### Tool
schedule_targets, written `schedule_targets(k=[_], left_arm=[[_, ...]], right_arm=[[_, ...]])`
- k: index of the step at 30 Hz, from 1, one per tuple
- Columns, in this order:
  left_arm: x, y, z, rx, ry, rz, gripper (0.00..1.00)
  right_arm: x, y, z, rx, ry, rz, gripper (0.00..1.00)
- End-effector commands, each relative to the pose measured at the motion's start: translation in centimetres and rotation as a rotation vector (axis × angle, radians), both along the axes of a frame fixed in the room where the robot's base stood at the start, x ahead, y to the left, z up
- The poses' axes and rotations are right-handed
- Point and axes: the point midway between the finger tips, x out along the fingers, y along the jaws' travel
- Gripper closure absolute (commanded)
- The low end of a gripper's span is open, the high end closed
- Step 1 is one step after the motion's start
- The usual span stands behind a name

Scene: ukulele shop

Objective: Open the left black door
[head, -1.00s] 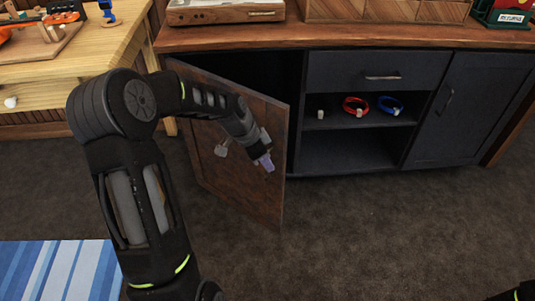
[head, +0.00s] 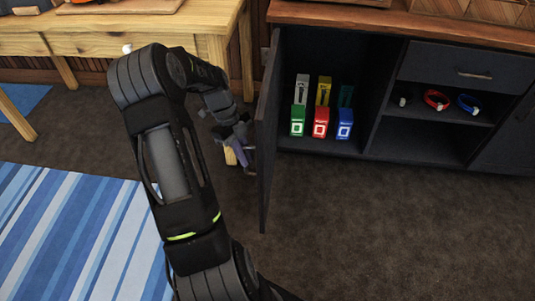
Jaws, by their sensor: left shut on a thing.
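The left black door (head: 266,140) of the cabinet stands swung far out, seen nearly edge-on. Its hinge side is at the cabinet's left end and its free edge points towards me. My left gripper (head: 243,156) is on the outer side of the door, to its left, with purple fingers shut on the door handle (head: 250,167). The handle is small and partly hidden by the fingers. My right gripper is not in view.
Inside the opened compartment stand several small boxes, including green (head: 298,121), red (head: 321,122) and blue (head: 344,123) ones. Shelves to the right hold a red band (head: 436,99) and a blue band (head: 469,104). A wooden table (head: 110,42) stands left.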

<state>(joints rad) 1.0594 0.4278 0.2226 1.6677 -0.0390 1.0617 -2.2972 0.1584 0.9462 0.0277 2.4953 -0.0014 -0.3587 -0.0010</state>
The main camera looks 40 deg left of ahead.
Motion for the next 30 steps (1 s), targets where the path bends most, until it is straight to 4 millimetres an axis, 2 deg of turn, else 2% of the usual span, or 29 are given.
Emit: schedule_targets(k=[3, 7, 20, 21, 28, 30], left_arm=[[-1.0, 1.6, 0.0, -0.002, 0.004, 0.003, 1.0], [-1.5, 2.7, 0.0, 0.0, 0.003, 0.002, 1.0], [-1.7, 3.1, -0.1, 0.001, 0.003, 0.003, 1.0], [-1.7, 3.1, -0.1, 0.001, 0.003, 0.003, 0.87], [-1.6, 3.1, -0.1, 0.001, 0.002, 0.004, 0.68], [-1.6, 3.1, -0.1, 0.001, 0.002, 0.004, 0.67]], right_arm=[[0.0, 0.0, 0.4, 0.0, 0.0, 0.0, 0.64], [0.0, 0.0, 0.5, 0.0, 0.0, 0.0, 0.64], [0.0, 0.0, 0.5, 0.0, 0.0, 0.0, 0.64], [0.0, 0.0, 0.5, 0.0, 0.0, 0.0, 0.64], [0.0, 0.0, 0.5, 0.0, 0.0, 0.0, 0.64], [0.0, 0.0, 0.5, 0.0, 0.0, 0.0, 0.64]])
